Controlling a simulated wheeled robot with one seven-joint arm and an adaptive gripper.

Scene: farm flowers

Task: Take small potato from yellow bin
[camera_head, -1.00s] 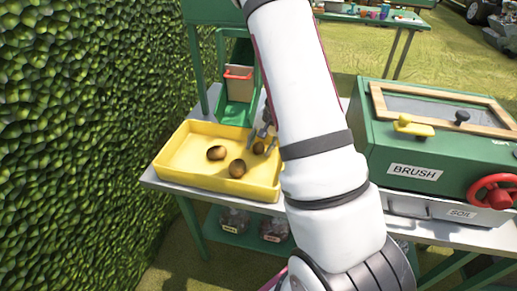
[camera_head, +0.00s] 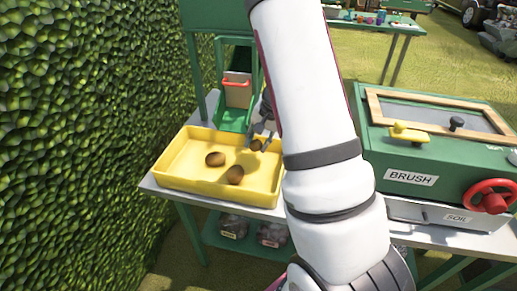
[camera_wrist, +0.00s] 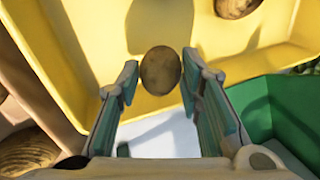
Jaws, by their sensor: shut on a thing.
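The yellow bin (camera_head: 171,178) is a shallow tray on the table, left of my arm; its inside fills much of the wrist view (camera_wrist: 85,40). My gripper (camera_head: 257,142) is over the bin's right part. It is shut on a small brown potato (camera_wrist: 160,70), gripped between the fingertips and seen above the bin floor. The held potato shows partly in the head view (camera_head: 256,145). Two other potatoes lie in the bin, one near the middle (camera_head: 215,159) and one nearer the front (camera_head: 235,175). My arm hides the area right of the bin.
A green chute (camera_head: 233,118) with a red-handled gate stands behind the bin. A green box labelled BRUSH (camera_head: 412,178), with a red wheel (camera_head: 487,196), is to the right. A leafy hedge (camera_head: 80,130) rises at left. Bags (camera_head: 233,226) lie on the lower shelf.

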